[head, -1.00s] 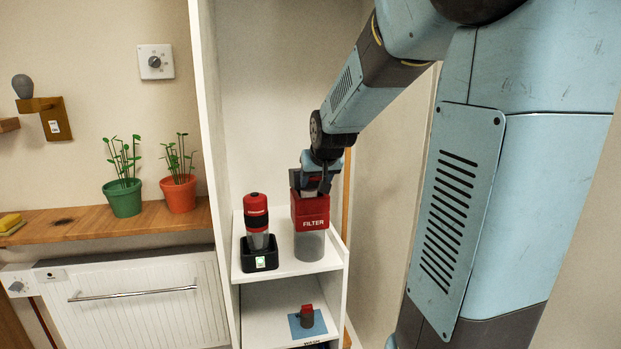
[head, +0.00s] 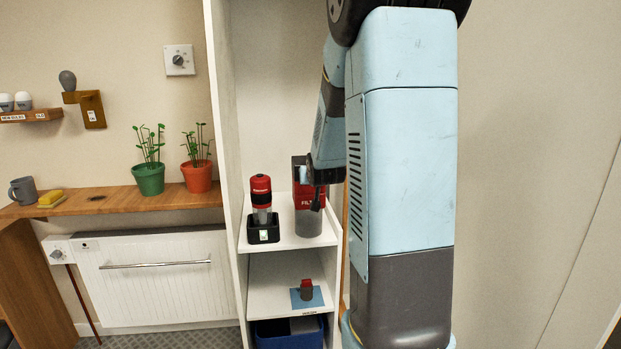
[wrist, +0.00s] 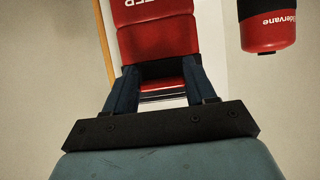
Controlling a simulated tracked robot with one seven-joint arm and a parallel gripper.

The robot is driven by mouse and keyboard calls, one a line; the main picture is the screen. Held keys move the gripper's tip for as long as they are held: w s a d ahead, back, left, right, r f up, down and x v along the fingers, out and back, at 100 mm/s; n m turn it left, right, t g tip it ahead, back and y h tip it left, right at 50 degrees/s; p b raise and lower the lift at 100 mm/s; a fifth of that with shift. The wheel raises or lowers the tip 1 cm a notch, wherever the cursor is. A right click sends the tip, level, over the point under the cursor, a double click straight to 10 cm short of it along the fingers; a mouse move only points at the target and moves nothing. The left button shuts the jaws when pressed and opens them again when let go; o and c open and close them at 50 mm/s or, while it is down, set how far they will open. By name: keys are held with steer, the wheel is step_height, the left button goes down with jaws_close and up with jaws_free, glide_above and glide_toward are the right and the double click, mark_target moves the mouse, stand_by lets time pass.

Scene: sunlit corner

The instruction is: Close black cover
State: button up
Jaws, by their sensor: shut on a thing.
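A red block lettered FILTER (head: 304,201) sits on a grey cylindrical container (head: 308,224) on the upper shelf. A dark upright panel (head: 298,171) shows at its top; I cannot tell if this is the black cover. My gripper (head: 317,203) is at the block's right front, partly hidden by my arm. In the wrist view, my gripper (wrist: 163,88) has its fingers on either side of a red part of the filter block (wrist: 158,38), shut on it.
A red and black device (head: 261,193) stands in a black dock (head: 263,230) just left of the container. The white shelf unit's side wall (head: 226,150) bounds the left. A small red-topped item (head: 306,290) sits on the lower shelf, above a blue bin (head: 270,338).

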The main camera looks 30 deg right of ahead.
steer(key=shift+s+a+f, duration=0.1)
steer(key=shift+s+f, duration=0.1)
steer(key=shift+f, duration=0.35)
jaws_close()
steer(key=o, duration=1.1)
jaws_free()
steer(key=o, duration=0.4)
steer(key=shift+r, duration=0.2)
steer(key=v, duration=1.3)
steer(key=shift+s, duration=0.25)
steer(key=shift+a+r, duration=0.1)
